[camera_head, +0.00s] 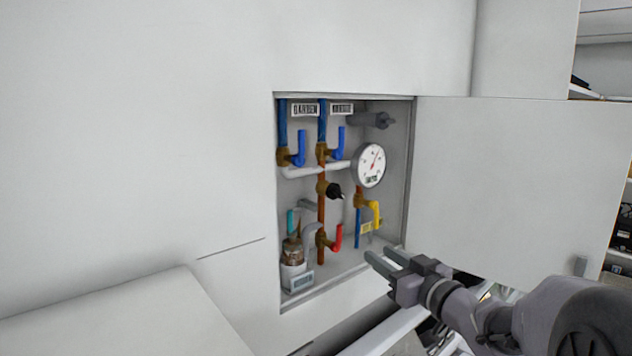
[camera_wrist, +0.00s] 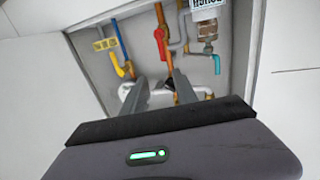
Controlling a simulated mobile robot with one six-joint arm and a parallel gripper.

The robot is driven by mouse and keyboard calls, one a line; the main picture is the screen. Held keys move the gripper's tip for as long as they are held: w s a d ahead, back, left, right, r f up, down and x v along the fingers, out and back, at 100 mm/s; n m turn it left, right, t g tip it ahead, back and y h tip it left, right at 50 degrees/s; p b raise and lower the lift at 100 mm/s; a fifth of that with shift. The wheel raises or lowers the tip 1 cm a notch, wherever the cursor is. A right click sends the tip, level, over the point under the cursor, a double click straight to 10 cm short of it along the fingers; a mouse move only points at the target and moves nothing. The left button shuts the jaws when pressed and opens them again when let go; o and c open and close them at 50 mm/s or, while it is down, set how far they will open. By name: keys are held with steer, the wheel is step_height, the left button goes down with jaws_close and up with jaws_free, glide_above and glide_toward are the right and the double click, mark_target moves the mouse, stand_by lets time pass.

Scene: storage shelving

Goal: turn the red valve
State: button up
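The red valve (camera_head: 337,238) is a small red lever on a brass fitting, low in the open wall cabinet. It sits on the copper pipe and its handle points up and slightly right. In the wrist view the cabinet appears upside down, and the red valve (camera_wrist: 160,42) shows above the fingertips. My gripper (camera_head: 376,254) is in front of the cabinet's lower right edge, right of and a little below the red valve in the picture. Its two fingers are apart with nothing held between them, as the wrist view also shows (camera_wrist: 157,76). The fingers appear clear of the valve.
The cabinet (camera_head: 283,305) also holds a yellow valve (camera_head: 375,213), two blue valves (camera_head: 300,148) (camera_head: 340,143), a teal handle (camera_head: 291,222), a black knob (camera_head: 334,191) and a round gauge (camera_head: 369,165). Its door (camera_head: 520,180) stands open at right.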

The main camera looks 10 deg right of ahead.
mark_target(341, 228)
steer(key=shift+y, duration=0.4)
steer(key=p+x, duration=0.3)
steer(key=x, duration=1.4)
steer(key=shift+s+a+p, duration=0.1)
steer(key=shift+p, duration=0.3)
steer(key=shift+r, duration=0.1)
steer(key=shift+s, duration=0.1)
jaws_close()
